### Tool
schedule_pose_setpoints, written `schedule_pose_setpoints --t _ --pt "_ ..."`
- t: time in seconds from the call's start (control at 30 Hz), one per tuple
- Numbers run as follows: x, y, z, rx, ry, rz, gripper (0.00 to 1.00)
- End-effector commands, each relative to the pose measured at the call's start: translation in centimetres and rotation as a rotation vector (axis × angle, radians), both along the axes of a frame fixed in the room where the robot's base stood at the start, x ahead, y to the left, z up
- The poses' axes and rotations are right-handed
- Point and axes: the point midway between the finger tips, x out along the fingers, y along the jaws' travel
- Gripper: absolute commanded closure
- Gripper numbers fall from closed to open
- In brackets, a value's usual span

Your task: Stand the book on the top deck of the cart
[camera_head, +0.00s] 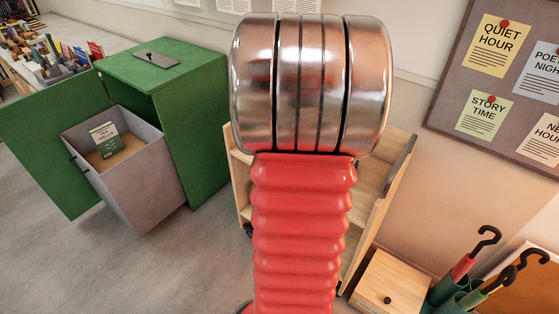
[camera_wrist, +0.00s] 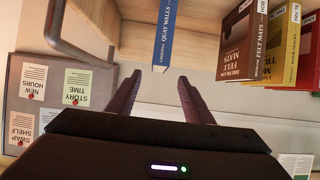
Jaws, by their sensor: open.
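The wrist view is upside down. A slim blue book (camera_wrist: 167,32), labelled "QUAY WALLS", stands upright on the wooden deck, spine facing me. My gripper (camera_wrist: 159,78) is open, with the book just beyond and between its two dark fingertips. I cannot tell whether they touch it. The wooden cart (camera_head: 377,205) is in the middle of the head view, mostly hidden by my arm; its wooden deck (camera_wrist: 201,28) fills the top of the wrist view. My gripper and the blue book are hidden in the head view.
A brown "FELT MATS" book (camera_wrist: 240,45) stands to the right, beside yellow and red books (camera_wrist: 312,50). A bare gap separates them from the blue book. A grey rail (camera_wrist: 70,48) is at left. A green cabinet (camera_head: 190,110) holds an open grey bin (camera_head: 145,185) with a green book (camera_head: 106,141).

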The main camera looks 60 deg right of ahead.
Motion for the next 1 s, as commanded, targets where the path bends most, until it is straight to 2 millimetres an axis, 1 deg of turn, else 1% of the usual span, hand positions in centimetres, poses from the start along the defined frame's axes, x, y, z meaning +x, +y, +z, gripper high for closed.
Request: schedule_pose_setpoints --t 0.17,0.27,0.37,0.47,0.5,0.57,0.6,0.67,0.7,0.77,0.8,0.83,0.87,0.9,0.97,1.0 --pt "0.1 0.0 0.0 0.000 0.000 0.001 0.53" --pt "0.9 0.3 0.2 0.003 -0.008 0.023 0.53" --pt "3.5 1.1 0.9 0.012 -0.031 0.090 0.53" --pt "7.9 3.1 2.0 0.034 -0.066 0.208 0.53" --pt "10.0 4.3 2.5 0.048 -0.082 0.267 0.53" --pt "13.2 6.5 3.3 0.072 -0.102 0.363 0.53" --pt "15.2 8.1 3.9 0.089 -0.114 0.427 0.53" --pt "18.0 10.8 4.7 0.117 -0.125 0.523 0.53" --pt "19.6 12.7 5.2 0.138 -0.130 0.586 0.53" --pt "21.8 15.7 5.9 0.168 -0.133 0.678 0.53" --pt "23.0 17.8 6.3 0.188 -0.130 0.738 0.53" --pt "23.8 19.4 6.6 0.205 -0.128 0.781 0.53" --pt "24.5 21.0 7.0 0.220 -0.123 0.825 0.53" --pt "25.3 23.2 7.3 0.240 -0.116 0.880 0.53" --pt "26.2 26.4 7.8 0.272 -0.098 0.960 0.53" --pt "26.6 28.6 8.2 0.293 -0.088 1.016 0.53"
